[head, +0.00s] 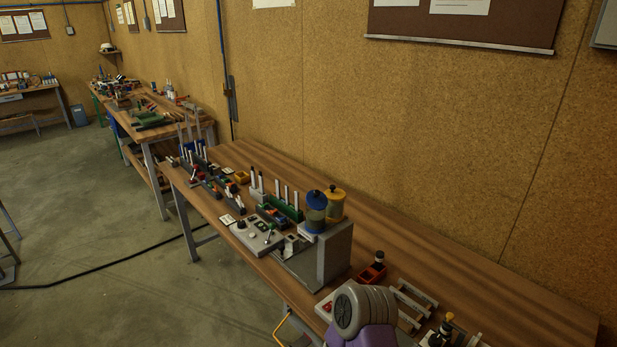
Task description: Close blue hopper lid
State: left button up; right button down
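The blue hopper (315,216) is a clear jar with a blue lid (316,199). It stands on the grey machine on the long wooden bench, at the middle of the head view. The lid sits at the jar's top and looks tilted toward me, but it is too small to tell how far it stands open. A similar hopper with a yellow lid (335,192) stands close behind it to the right. Neither of my grippers shows in the head view, so their state is hidden.
The grey machine block (335,252) stands below the hoppers. A control box (256,234) and several small parts lie left of it. A red holder (372,273) and metal rails (411,300) lie to the right.

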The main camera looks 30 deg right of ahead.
aim_at(316, 199)
jog(key=i, duration=0.45)
jog(key=z, duration=0.7)
